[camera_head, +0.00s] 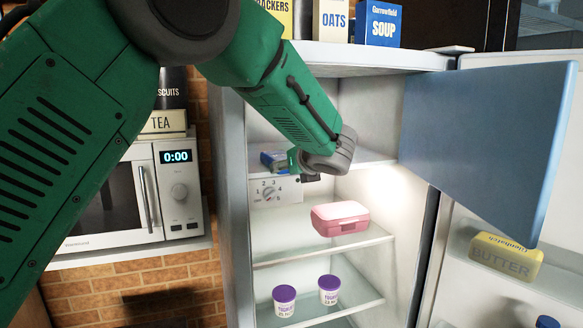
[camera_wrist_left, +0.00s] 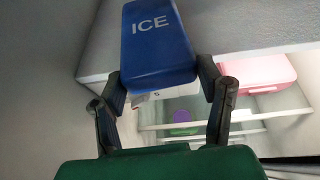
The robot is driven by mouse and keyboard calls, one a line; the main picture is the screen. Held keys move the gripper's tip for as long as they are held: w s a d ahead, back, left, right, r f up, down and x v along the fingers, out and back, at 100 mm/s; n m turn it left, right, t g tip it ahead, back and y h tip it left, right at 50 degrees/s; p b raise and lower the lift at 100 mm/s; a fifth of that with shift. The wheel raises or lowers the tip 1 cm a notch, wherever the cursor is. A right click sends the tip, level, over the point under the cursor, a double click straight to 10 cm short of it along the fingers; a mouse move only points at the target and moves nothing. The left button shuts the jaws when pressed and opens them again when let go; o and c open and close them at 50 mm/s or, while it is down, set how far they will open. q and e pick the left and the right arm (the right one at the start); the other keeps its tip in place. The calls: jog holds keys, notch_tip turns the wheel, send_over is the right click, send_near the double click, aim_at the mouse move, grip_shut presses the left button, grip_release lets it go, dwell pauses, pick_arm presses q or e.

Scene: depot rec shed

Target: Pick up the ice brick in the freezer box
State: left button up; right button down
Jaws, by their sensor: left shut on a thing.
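The ice brick (camera_wrist_left: 158,42) is blue with white "ICE" lettering and sits between the two dark fingers of my left gripper (camera_wrist_left: 163,82) in the left wrist view. The fingers press on its sides at its near end. In the head view the ice brick (camera_head: 271,159) shows as a small blue end beside my left gripper (camera_head: 284,162), inside the freezer box (camera_head: 372,154) at the top of the fridge. My forearm hides part of the box. Whether the brick touches the freezer floor is hard to tell. My right gripper is in neither view.
The blue-grey freezer door (camera_head: 485,140) stands open at the right. Below are a control dial panel (camera_head: 275,192), a pink lunch box (camera_head: 340,218) and two purple-lidded tubs (camera_head: 284,300) on glass shelves. A butter pack (camera_head: 505,256) sits in the fridge door. A microwave (camera_head: 130,195) stands left.

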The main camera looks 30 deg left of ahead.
pick_arm(q)
jog(key=d, duration=0.3)
jog(key=shift+f+p, duration=0.2)
jog(key=shift+p, duration=0.2)
jog(key=o, duration=1.5)
jog(key=shift+w, duration=0.1)
jog(key=v, duration=1.1)
jog(key=shift+s+a+r, duration=0.1)
jog(key=shift+s+r, duration=0.1)
jog(key=shift+r, duration=0.05)
jog(key=shift+a, duration=0.1)
jog(key=shift+o, duration=0.5)
